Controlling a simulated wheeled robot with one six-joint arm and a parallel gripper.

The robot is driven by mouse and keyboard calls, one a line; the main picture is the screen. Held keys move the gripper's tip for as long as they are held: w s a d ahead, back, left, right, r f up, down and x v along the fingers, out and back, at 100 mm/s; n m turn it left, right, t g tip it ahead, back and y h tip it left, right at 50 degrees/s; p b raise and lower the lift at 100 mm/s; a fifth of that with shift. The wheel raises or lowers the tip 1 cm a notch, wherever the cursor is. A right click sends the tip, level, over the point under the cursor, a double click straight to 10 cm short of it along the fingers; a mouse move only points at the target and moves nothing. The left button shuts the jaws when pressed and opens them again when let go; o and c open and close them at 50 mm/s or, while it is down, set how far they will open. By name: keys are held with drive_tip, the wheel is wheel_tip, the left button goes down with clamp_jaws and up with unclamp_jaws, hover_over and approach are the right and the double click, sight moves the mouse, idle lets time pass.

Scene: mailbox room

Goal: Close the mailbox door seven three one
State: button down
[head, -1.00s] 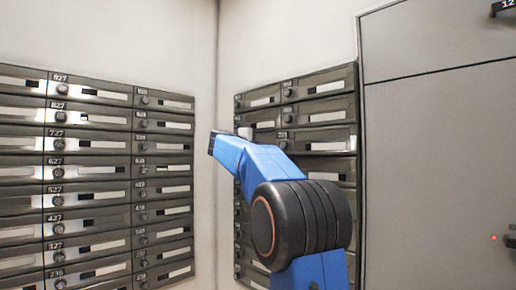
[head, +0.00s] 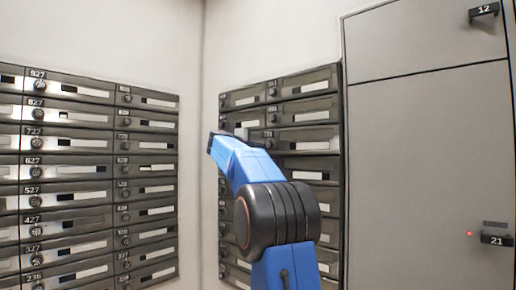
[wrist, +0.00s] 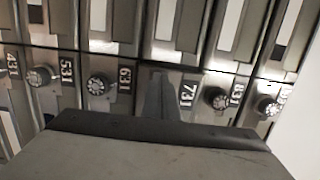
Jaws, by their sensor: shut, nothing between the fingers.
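The mailbox door 731 (wrist: 187,97) is in the middle of the wrist view, which shows the doors turned sideways. Its number plate is visible, but its lock is hidden behind my gripper. My gripper (wrist: 163,98) is shut and empty, with its fingertips just beside the 731 plate, at or very near the door front. I cannot tell whether they touch it, or whether the door is fully flush. In the head view, my gripper (head: 242,132) is small and partly hidden by my blue arm, in front of the right mailbox bank (head: 305,112).
Door 631 (wrist: 126,77) and door 831 (wrist: 236,92) flank 731, with round locks standing out. Another mailbox bank (head: 85,175) stands on the left wall, past the corner. A tall grey locker (head: 425,170) with a handle (head: 496,240) stands at the right.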

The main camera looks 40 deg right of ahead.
drive_tip(key=shift+m+g, duration=0.3)
drive_tip(key=shift+g, duration=0.1)
drive_tip(key=d, duration=0.2)
drive_tip(key=w+d, duration=0.1)
drive_tip(key=shift+w+d, duration=0.15)
drive_tip(key=shift+d, duration=0.25)
drive_tip(key=shift+d+g, duration=0.3)
drive_tip(key=shift+d, duration=0.05)
drive_tip(key=shift+r, duration=0.1)
